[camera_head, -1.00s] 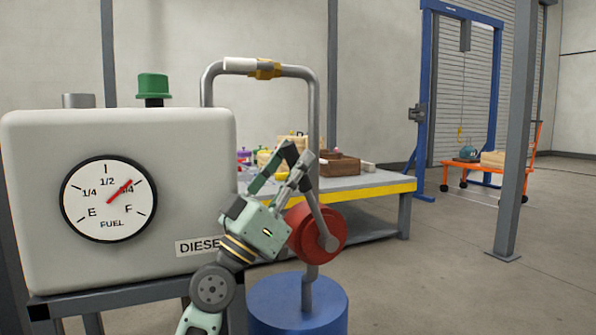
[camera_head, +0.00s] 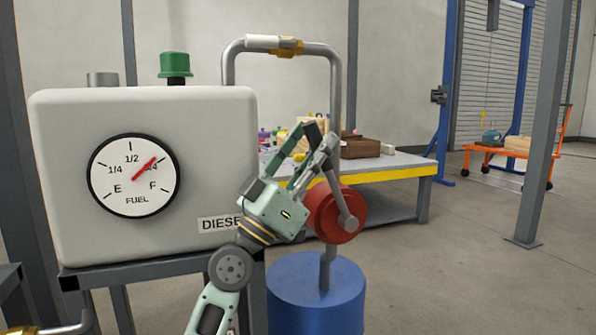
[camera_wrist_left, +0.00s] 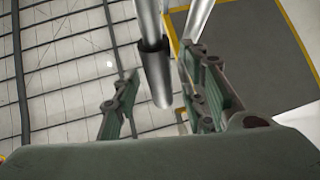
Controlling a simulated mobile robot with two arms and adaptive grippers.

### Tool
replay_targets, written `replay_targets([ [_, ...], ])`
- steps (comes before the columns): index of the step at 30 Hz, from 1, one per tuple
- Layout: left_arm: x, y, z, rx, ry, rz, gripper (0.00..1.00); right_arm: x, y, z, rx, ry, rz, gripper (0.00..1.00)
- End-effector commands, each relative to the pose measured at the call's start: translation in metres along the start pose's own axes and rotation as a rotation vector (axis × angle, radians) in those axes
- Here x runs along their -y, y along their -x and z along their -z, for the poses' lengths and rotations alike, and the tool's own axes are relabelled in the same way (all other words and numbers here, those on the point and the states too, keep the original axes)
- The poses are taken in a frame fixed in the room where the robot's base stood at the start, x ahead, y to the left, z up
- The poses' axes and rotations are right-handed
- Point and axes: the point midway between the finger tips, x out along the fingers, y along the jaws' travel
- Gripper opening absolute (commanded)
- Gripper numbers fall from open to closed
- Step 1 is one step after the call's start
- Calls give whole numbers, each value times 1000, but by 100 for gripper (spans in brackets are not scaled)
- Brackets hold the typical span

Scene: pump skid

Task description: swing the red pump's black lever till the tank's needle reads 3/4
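The red pump (camera_head: 325,212) sits on a blue drum (camera_head: 315,293). Its lever (camera_head: 334,186) slants up and left from the pump's hub to my left gripper (camera_head: 312,152). In the left wrist view, the two fingers stand apart with a grey bar end with a dark collar (camera_wrist_left: 153,60) between them. A gap shows on at least the left side of the bar. The grip's black part is hard to make out. The pale tank (camera_head: 60,160) carries a round fuel gauge (camera_head: 133,190). Its red needle (camera_head: 144,168) points up-right at the 3/4 mark. My right gripper is not in view.
A grey pipe loop (camera_head: 335,90) rises behind the pump. A table with a yellow edge (camera_head: 398,174) holds a brown box (camera_head: 360,148) behind it. An orange cart (camera_head: 490,150) and a grey post (camera_head: 545,120) stand right.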

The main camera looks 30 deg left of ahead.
Motion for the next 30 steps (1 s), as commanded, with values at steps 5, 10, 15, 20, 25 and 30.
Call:
replay_targets([
  [5, 0, 24, -2, 6, 2, 1, 39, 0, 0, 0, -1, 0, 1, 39],
  [10, 1, 48, -2, 4, 7, 5, 39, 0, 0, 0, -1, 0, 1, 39],
  [15, 1, 80, -1, 1, 8, 6, 39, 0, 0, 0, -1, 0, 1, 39],
  [20, 1, 102, 0, 1, 3, 4, 39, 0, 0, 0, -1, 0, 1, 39],
  [25, 0, 112, 0, 2, 0, 1, 39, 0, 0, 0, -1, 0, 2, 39],
  [30, 0, 113, 0, 2, 0, 0, 39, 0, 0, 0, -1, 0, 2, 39],
])
